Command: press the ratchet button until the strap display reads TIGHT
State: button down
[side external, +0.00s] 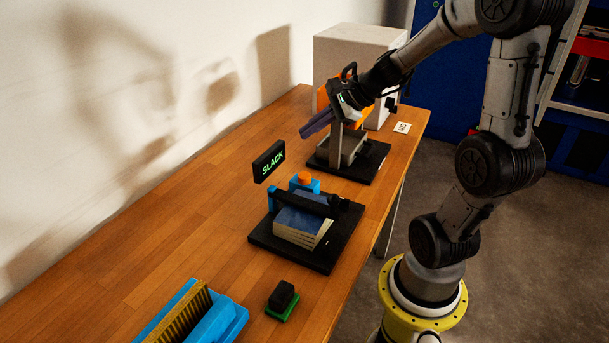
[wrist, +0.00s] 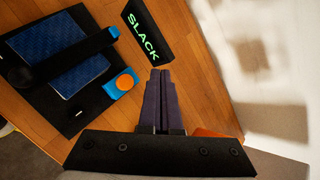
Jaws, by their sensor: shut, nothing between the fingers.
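The strap display (side external: 268,161) is a black panel reading SLACK in green; it also shows in the wrist view (wrist: 147,35). Beside it, the orange ratchet button (side external: 304,178) sits on a blue housing, and shows in the wrist view too (wrist: 125,82). A black strap (side external: 303,203) crosses a blue-topped stack (side external: 299,226) on a black base plate (side external: 262,238). My gripper (side external: 303,134) has its purple fingers together, with nothing between them. It is above and behind the button in the side view, apart from it. In the wrist view its fingertips (wrist: 160,73) are right of the button.
Behind stands another black base (side external: 368,170) with a grey block (side external: 351,147), partly under my gripper. A white box (side external: 345,48) and small card (side external: 402,128) are at the back. A blue tray (side external: 230,320) and a black block on green (side external: 282,296) are in front.

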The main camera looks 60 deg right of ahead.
aim_at(310, 175)
jog(key=shift+f, duration=4.4)
jog(key=shift+f, duration=0.1)
jog(key=shift+f, duration=0.3)
jog(key=shift+f, duration=0.55)
jog(key=shift+r, duration=1)
